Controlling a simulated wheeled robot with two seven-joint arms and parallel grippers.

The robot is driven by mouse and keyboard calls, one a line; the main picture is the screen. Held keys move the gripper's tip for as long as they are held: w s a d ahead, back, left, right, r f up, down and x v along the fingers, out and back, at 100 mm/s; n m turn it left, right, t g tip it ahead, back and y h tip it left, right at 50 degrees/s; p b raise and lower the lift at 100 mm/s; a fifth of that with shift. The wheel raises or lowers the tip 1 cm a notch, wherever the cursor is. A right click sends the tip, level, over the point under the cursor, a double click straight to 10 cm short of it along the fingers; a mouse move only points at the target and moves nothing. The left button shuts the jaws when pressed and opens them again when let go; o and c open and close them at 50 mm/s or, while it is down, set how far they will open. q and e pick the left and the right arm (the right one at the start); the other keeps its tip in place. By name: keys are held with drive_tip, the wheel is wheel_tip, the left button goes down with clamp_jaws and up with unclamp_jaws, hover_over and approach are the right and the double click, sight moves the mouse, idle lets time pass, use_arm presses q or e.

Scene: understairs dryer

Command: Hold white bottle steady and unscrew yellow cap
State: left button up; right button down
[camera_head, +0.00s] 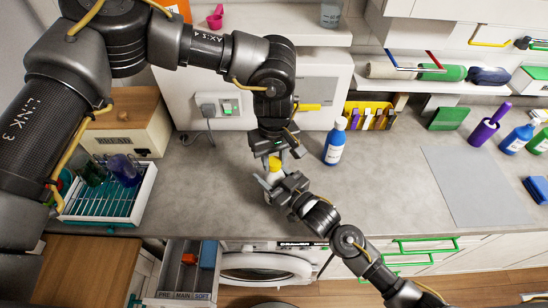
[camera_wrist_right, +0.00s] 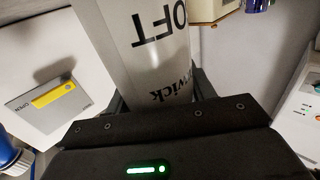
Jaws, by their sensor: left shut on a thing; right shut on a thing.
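My left gripper (camera_head: 278,152) comes down from above and is shut on the yellow cap. My right gripper (camera_head: 272,185) comes from the front right and is shut on the bottle's body, hiding much of it. In the right wrist view the bottle (camera_wrist_right: 165,55) is large between the fingers, its dark lettering upside down. The cap is out of that view, and whether it has turned cannot be told.
A blue bottle (camera_head: 334,143) stands close to the right of my grippers. A teal rack (camera_head: 105,195) is at the left. An open drawer (camera_head: 185,270) and a round washer door (camera_head: 265,268) are below the counter's front edge. A grey mat (camera_head: 475,183) lies bare at the right.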

use_arm(q)
drive_tip(key=n, duration=2.1)
drive_tip(key=shift+n, duration=0.4)
drive_tip(key=n, duration=1.9)
drive_tip(key=shift+r, duration=0.1)
drive_tip(key=n, duration=0.7)
drive_tip(key=shift+n, duration=0.3)
drive_tip(key=n, duration=0.5)
drive_tip(key=shift+n, duration=0.3)
drive_tip(key=shift+a, duration=0.1)
